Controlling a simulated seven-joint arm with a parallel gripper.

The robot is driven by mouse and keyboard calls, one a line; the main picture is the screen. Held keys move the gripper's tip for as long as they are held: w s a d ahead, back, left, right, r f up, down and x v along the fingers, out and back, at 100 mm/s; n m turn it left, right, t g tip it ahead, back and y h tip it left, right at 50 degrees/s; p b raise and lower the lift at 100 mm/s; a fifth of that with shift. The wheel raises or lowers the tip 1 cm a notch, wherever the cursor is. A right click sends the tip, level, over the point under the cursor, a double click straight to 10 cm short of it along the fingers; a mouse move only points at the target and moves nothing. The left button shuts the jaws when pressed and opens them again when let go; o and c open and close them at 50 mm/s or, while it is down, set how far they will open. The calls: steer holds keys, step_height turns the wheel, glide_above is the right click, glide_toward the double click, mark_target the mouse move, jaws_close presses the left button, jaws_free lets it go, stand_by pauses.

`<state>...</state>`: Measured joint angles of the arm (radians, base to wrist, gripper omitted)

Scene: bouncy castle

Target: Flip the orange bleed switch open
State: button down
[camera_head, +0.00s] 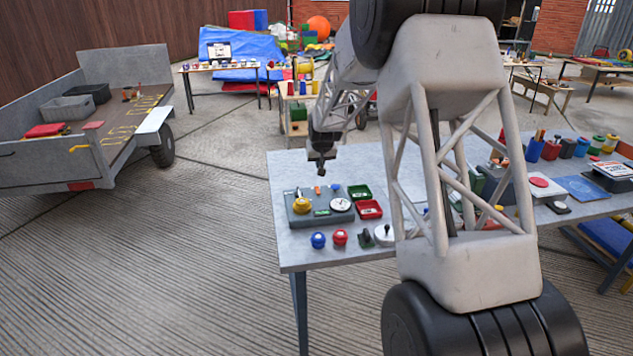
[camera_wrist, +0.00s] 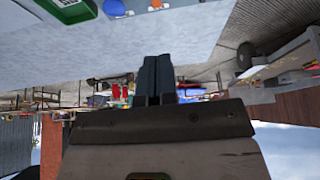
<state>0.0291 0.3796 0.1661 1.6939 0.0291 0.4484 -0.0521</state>
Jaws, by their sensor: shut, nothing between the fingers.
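A small orange piece (camera_head: 317,189), which looks like the bleed switch, stands at the back of a grey panel (camera_head: 322,219) on the near table. It is too small to tell which way it is flipped. The panel also carries a yellow knob (camera_head: 301,205), a white round dial (camera_head: 340,204) and a green piece. My gripper (camera_head: 320,171) is above the panel's back edge, over the orange piece in the picture and apart from it. In the wrist view my gripper's dark fingers (camera_wrist: 156,78) are together and empty, with no switch clearly identifiable there.
Green (camera_head: 359,191) and red (camera_head: 369,209) trays sit right of the panel. Blue (camera_head: 318,240) and red (camera_head: 340,237) knobs stand in front on the table (camera_head: 291,256). My arm hides the table's middle. A trailer (camera_head: 90,125) stands at left, with open floor between.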

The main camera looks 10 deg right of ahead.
mark_target(316, 188)
steer(key=shift+f, duration=0.15)
steer(key=shift+x, duration=6.8)
steer(key=shift+w+f, duration=0.1)
steer(key=shift+w, duration=0.05)
